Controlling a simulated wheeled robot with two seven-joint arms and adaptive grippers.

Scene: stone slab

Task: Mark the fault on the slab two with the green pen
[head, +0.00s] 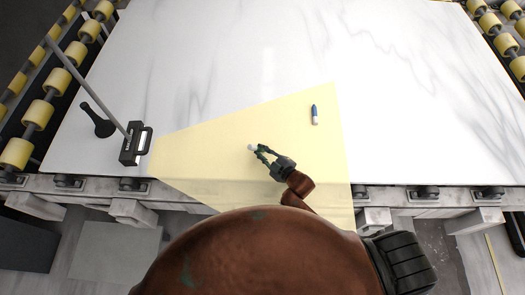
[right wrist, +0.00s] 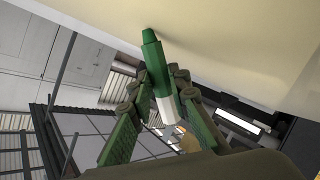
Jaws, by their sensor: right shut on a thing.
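My right gripper (head: 262,151) is over the front middle of the white, grey-veined slab (head: 230,60). It is shut on the green pen (head: 252,147), whose white part shows at the fingertips in the head view. In the right wrist view the pen (right wrist: 156,65) sits between the green finger pads, with its green end pointing up towards the pale yellow surface and its white part low between the fingers. Whether that end touches the surface I cannot tell. No distinct fault stands out from the grey veins. My left gripper is not in view.
A pale yellow area (head: 215,145) covers the slab's front middle. A black tool with a long grey pole (head: 133,146) and a black handled thing (head: 97,121) are at left. Yellow rollers (head: 39,113) flank the slab.

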